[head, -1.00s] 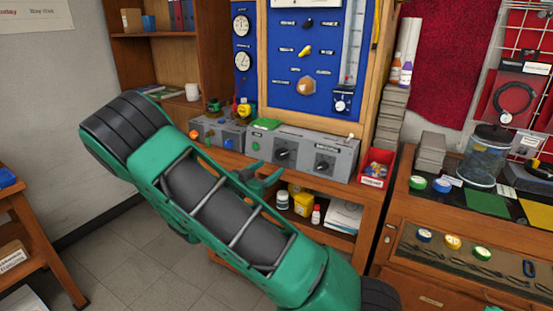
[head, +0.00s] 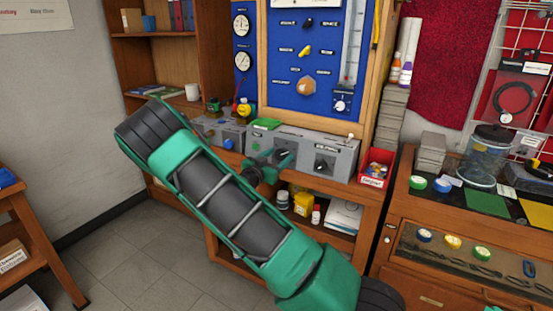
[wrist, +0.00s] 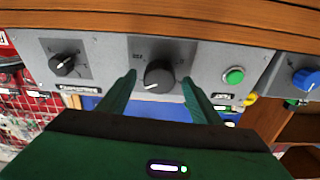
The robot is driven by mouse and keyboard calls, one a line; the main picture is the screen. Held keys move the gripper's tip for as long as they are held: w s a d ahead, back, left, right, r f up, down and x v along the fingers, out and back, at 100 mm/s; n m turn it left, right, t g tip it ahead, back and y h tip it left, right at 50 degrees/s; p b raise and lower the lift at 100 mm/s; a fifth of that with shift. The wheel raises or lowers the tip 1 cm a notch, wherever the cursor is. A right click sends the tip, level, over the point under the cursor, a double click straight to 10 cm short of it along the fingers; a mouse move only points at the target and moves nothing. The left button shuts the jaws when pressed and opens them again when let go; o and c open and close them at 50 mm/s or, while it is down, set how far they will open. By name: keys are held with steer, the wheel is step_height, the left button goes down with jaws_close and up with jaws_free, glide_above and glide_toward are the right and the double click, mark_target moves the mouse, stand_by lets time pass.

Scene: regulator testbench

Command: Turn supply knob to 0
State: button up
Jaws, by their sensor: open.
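A black knob with a white pointer line (wrist: 160,76) sits on the front of a grey panel box (wrist: 105,50). In the wrist view its pointer aims to the lower left. I take it for the supply knob, but its label is unreadable. My gripper (wrist: 158,84) is open, with one green finger on each side of this knob; I cannot tell whether they touch it. In the head view my gripper (head: 270,164) is at the front of the box and partly hides that knob.
A second black knob (head: 323,166) is on the same box; it also shows in the wrist view (wrist: 63,65). A green button (wrist: 234,76) and a blue knob (wrist: 305,80) lie on the other side. A red bin (head: 376,168) stands right of the box.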

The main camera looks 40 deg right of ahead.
steer(key=shift+d, duration=0.15)
steer(key=shift+c, duration=0.7)
steer(key=c, duration=0.9)
steer(key=shift+c, duration=0.2)
